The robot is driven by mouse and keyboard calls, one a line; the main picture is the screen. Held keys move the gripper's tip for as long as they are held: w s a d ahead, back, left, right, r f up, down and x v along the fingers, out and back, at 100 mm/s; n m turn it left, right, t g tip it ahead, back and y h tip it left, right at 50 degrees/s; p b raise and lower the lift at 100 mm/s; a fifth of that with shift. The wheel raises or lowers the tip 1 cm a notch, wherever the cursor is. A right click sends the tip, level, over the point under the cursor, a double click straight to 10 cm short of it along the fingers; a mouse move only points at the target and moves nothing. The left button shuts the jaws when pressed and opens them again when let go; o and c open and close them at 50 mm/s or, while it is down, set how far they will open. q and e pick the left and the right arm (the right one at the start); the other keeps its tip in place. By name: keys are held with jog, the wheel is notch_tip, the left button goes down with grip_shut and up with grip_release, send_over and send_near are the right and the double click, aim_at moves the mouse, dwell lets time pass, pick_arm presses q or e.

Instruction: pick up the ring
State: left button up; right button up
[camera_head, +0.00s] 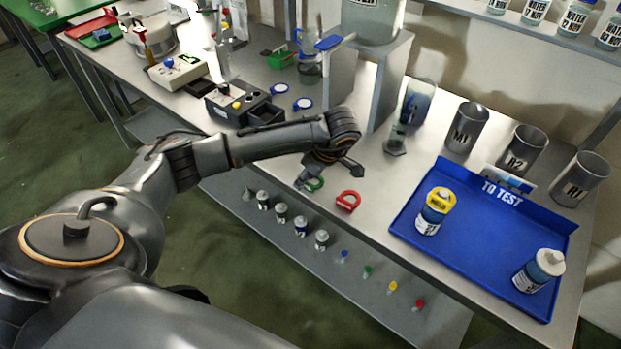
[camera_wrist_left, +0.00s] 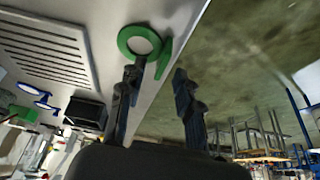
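A green ring (camera_head: 316,185) with a short tail lies at the front edge of the grey table, partly hidden by my left gripper (camera_head: 313,176) in the head view. In the left wrist view the green ring (camera_wrist_left: 123,42) is just beyond the fingertips, with its tail pointing towards the gap between them. The left gripper (camera_wrist_left: 159,72) is open, with nothing between its fingers. One finger is close to the ring; I cannot tell whether they touch. A red ring (camera_head: 348,201) lies on the table to the right of the green one. My right gripper is not in view.
A blue tray (camera_head: 470,262) at the right holds a yellow-topped bottle (camera_head: 434,212) and a white-capped bottle (camera_head: 538,271). Metal beakers (camera_head: 467,127) stand behind it. A black box (camera_head: 233,104) is at the left. Small bottles (camera_head: 301,227) line the lower shelf.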

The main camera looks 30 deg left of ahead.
pick_arm(q)
jog(key=shift+a+f, duration=0.2)
jog(key=shift+f, duration=0.35)
grip_shut()
